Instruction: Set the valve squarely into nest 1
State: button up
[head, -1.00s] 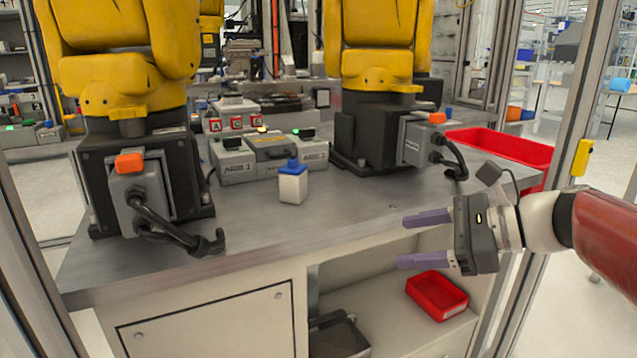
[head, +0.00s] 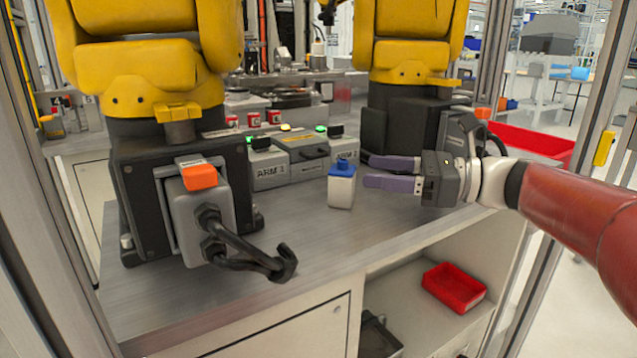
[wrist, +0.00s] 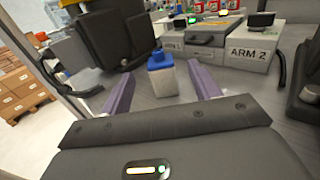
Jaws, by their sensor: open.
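The valve is probably the small white block with a blue top (head: 341,185), standing upright on the grey metal bench. It also shows in the wrist view (wrist: 162,76), ahead of and between my two purple fingers. My gripper (head: 378,172) is open and level, just right of the block, with its fingers pointing at it. Nothing is held. I cannot make out nest 1 by any label; a row of grey boxes (head: 300,158), one marked ARM 1, stands behind the block.
Yellow robot arms on black bases stand left (head: 180,170) and right (head: 405,120) of the block. A black cable (head: 245,260) lies at the bench's front left. Red trays sit at the right (head: 530,143) and on the lower shelf (head: 454,287).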

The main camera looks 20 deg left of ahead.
aim_at(348, 169)
jog(key=a, duration=0.6)
jog(key=shift+s+a+f, duration=0.1)
jog(key=shift+s+a, duration=0.1)
jog(key=shift+a, duration=0.15)
jog(key=c, duration=1.2)
